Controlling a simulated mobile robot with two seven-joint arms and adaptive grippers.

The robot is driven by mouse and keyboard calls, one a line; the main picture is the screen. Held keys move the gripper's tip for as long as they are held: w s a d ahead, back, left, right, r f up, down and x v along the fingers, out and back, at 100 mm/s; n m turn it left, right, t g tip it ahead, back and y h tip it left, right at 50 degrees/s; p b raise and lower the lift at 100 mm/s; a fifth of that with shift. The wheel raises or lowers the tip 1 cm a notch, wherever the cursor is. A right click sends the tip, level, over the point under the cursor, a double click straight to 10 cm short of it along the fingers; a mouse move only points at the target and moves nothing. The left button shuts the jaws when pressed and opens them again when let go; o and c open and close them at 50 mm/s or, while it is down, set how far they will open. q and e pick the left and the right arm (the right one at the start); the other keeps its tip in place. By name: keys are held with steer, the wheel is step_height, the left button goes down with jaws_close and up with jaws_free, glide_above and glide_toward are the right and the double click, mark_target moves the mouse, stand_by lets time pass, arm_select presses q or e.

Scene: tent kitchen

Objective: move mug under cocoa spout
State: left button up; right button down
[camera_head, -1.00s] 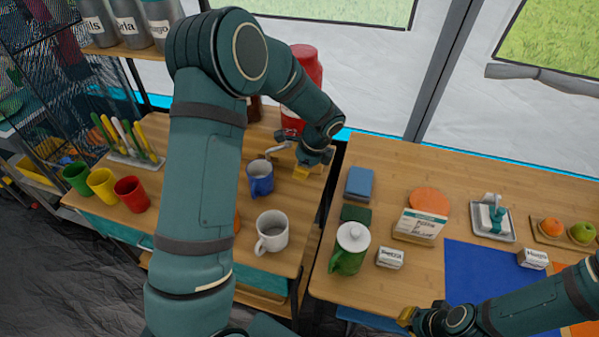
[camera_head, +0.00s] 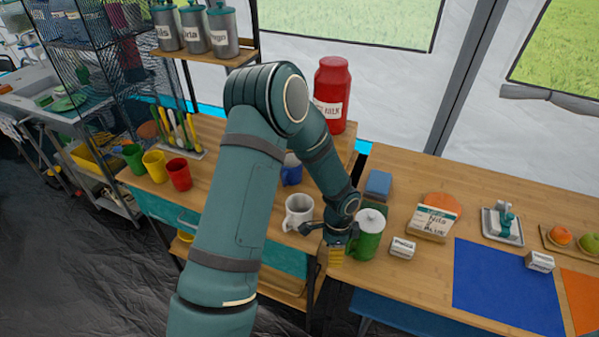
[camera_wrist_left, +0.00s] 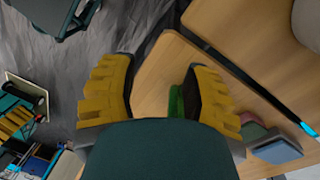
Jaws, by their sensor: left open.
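A pale grey mug (camera_head: 298,212) stands upright near the front right corner of the left table. A blue mug (camera_head: 291,170) stands behind it, partly hidden by my left arm. A red dispenser labelled milk (camera_head: 332,92) stands at the back; I cannot make out a cocoa spout. My left gripper (camera_head: 336,256) points down by the right table's front left corner, right of and nearer than the grey mug. In the left wrist view its yellow fingers (camera_wrist_left: 160,75) are apart and empty. A green lidded jug (camera_head: 368,236) is just right of it; a green part (camera_wrist_left: 176,101) shows beside one finger.
Red (camera_head: 179,174), yellow (camera_head: 155,166) and green (camera_head: 132,157) cups line the left table's front. A blue block (camera_head: 378,184) and a small white labelled box (camera_head: 403,247) flank the jug. A narrow gap separates the tables.

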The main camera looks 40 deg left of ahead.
arm_select(q)
steer(key=s+d+f+n+h, duration=0.3)
steer(key=s+d+f+n, duration=0.55)
steer(key=s, duration=0.25)
steer(key=d+r+n+t, duration=0.1)
steer(key=r+n, duration=0.1)
steer(key=d+r+n+t, duration=0.1)
steer(key=d+r+n, duration=0.1)
steer(key=shift+d+r+t, duration=0.15)
steer(key=shift+d+t, duration=0.1)
steer(key=shift+t, duration=0.15)
